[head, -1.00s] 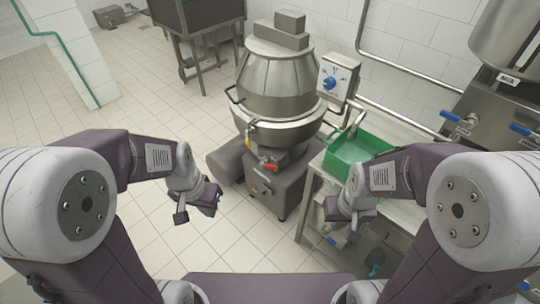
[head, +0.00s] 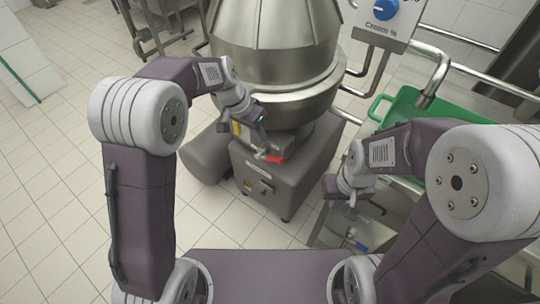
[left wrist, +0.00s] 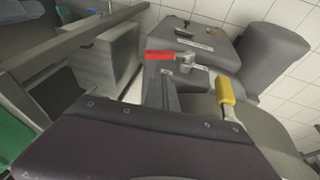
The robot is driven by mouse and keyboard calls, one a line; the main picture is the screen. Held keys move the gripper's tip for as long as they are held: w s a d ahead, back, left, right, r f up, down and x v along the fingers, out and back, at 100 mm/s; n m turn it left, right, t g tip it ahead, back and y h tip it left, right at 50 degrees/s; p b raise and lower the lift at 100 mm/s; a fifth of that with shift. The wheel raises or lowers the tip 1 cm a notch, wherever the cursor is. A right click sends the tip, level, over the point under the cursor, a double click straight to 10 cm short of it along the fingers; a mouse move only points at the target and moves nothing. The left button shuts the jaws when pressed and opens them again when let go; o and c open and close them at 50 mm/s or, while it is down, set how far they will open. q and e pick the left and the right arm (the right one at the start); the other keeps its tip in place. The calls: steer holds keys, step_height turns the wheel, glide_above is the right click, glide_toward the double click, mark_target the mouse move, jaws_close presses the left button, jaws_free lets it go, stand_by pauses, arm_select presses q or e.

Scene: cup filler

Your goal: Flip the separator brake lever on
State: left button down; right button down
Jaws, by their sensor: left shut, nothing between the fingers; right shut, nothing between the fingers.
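The separator (head: 275,65) is a big steel bowl on a grey base. A red-handled lever (head: 273,158) sticks out low on its front, and a yellow handle (head: 236,128) sits to its left. I cannot tell from labels which is the brake lever. In the left wrist view the red handle (left wrist: 159,56) lies just beyond the fingertips and the yellow handle (left wrist: 226,90) is to the right. My left gripper (head: 263,147) is shut and empty, close to the red lever; contact is unclear. My right gripper (head: 352,205) is shut and empty beside the steel table.
A control box with a blue knob (head: 380,10) hangs right of the bowl. A green basin (head: 405,105) sits on the steel table at the right. A grey motor housing (head: 205,158) flanks the base on the left. Tiled floor is open at left.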

mark_target(274, 156)
arm_select(q)
steer(key=shift+f, duration=0.15)
steer(key=b+x, duration=0.3)
steer(key=x, duration=0.7)
steer(key=shift+b, duration=0.3)
